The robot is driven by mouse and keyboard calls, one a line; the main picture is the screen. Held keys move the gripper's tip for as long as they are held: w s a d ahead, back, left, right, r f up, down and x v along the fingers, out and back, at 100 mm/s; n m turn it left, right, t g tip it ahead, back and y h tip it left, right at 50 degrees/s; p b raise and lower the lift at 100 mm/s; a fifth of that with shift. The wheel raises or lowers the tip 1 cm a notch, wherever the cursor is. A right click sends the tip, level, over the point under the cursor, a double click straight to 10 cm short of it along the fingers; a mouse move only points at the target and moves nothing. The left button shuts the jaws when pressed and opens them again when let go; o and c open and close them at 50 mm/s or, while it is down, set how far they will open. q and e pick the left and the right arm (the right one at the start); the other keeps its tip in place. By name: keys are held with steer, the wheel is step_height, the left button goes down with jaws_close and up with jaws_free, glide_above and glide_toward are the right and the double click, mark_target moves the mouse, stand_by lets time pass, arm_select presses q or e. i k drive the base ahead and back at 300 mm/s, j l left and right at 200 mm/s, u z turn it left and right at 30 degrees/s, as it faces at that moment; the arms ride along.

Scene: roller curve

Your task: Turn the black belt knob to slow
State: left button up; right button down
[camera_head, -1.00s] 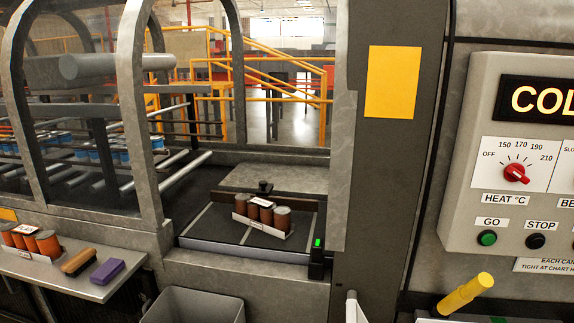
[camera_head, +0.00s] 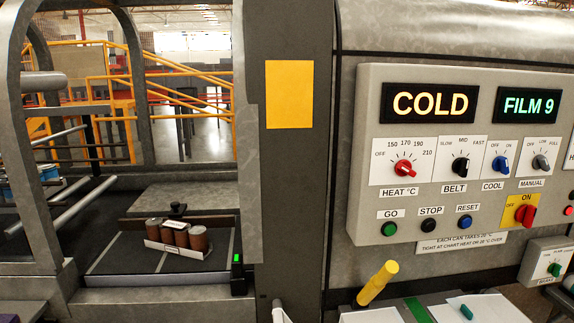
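The black belt knob (camera_head: 460,166) is on the grey control panel (camera_head: 365,215), above the BELT label. Its dial (camera_head: 474,174) reads SLOW at left, MID at top and FAST at right. The knob is too small to tell its exact setting. Neither of my grippers is in view, and nothing touches the knob.
A red heat knob (camera_head: 404,168) is left of it; blue cool (camera_head: 501,165) and grey manual (camera_head: 541,162) knobs are right. The displays above read COLD (camera_head: 430,103) and FILM 9 (camera_head: 528,105). A yellow-handled tool (camera_head: 378,283) sticks up below the panel.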

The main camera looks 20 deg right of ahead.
mark_target(460, 165)
steer(key=z, duration=1.7)
